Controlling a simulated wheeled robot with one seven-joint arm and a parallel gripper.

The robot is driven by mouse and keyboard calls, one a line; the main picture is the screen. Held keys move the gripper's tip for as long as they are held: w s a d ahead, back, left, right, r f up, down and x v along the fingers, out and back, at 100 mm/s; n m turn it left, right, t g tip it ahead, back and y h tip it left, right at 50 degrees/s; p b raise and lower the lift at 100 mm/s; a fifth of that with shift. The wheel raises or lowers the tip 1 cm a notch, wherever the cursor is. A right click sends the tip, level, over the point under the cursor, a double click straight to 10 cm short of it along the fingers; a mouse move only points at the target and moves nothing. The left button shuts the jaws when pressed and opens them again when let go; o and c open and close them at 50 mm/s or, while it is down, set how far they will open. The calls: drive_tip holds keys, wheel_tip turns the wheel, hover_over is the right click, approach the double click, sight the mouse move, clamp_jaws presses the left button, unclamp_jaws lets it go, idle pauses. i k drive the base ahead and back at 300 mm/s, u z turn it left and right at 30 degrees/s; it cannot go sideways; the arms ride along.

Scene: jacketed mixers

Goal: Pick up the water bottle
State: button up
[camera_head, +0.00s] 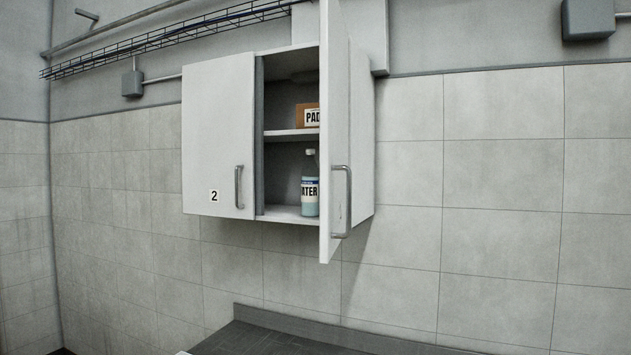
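The water bottle (309,190) stands upright on the bottom shelf of a white wall cabinet (218,130). My gripper is not in view.
The open door sticks out toward me, with a metal handle (348,200). The left door, marked "2", is shut. A brown box (307,116) labelled "PAD" sits on the upper shelf. A dark counter (270,342) lies below the cabinet. The tiled wall at right is bare.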

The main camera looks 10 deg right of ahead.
sight(310, 175)
drive_tip(key=u, duration=1.75)
drive_tip(key=i, duration=2.6)
drive_tip(key=z, duration=2.6)
